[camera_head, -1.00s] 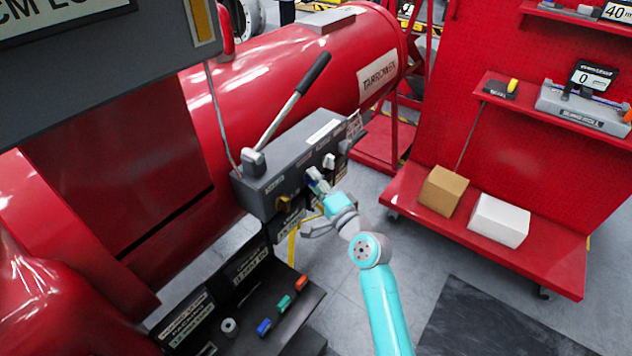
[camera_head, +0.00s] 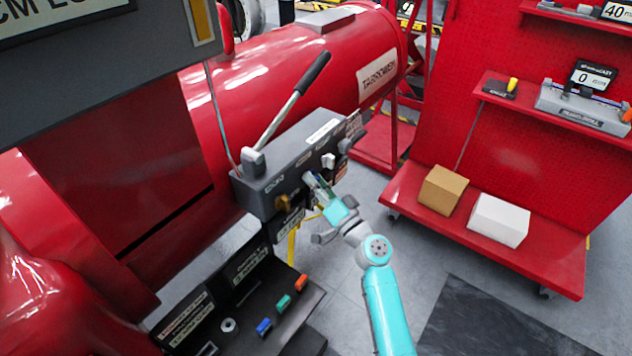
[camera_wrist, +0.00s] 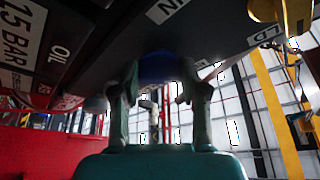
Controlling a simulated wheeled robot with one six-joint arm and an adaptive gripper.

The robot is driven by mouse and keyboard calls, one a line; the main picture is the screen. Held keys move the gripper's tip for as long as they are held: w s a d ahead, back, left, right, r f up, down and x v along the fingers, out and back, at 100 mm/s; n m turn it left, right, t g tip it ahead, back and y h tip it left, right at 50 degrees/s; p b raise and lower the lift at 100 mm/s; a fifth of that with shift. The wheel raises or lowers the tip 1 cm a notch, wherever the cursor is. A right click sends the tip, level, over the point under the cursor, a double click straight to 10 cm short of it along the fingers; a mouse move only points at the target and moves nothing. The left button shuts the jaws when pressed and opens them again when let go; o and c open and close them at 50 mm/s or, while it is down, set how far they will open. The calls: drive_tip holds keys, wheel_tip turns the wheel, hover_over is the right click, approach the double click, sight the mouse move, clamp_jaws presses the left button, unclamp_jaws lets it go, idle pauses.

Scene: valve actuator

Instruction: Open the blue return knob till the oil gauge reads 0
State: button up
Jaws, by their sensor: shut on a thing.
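The dark grey valve block (camera_head: 268,183) with a long lever on top stands in front of the red tank in the head view. My gripper (camera_head: 318,187) is at its front face, between a yellow knob (camera_head: 284,202) and white knobs (camera_head: 328,161). In the wrist view the blue knob (camera_wrist: 158,68) sits under the block, between the two fingers of my gripper (camera_wrist: 158,92), which are shut on it. In the head view my gripper hides the blue knob. A label reading OIL (camera_wrist: 60,52) shows at the left of the wrist view. I cannot make out an oil gauge reading.
A dark ledge (camera_head: 255,300) below the block carries blue, green and orange small parts. A red shelf rack (camera_head: 560,262) at right holds a brown box, a white box and a device whose screen shows 0. Grey floor lies open between.

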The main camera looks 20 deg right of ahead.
drive_tip(key=shift+w+d+f+n+g+y, duration=0.1)
drive_tip(key=shift+n+g+y, duration=0.15)
drive_tip(key=shift+n+y, duration=0.95)
drive_tip(key=shift+s+a+n+g+y, duration=0.15)
drive_tip(key=shift+n+y, duration=0.25)
drive_tip(key=shift+n, duration=1.6)
drive_tip(key=shift+w+d+f+n+g+y, duration=0.25)
drive_tip(key=shift+n+y, duration=0.55)
drive_tip(key=shift+n, duration=0.8)
drive_tip(key=shift+s+a+r+n, duration=0.1)
drive_tip(key=shift+r+n, duration=0.1)
drive_tip(key=shift+n, duration=0.1)
drive_tip(key=o, duration=1.1)
drive_tip(key=shift+o, duration=0.2)
drive_tip(key=v, duration=1.2)
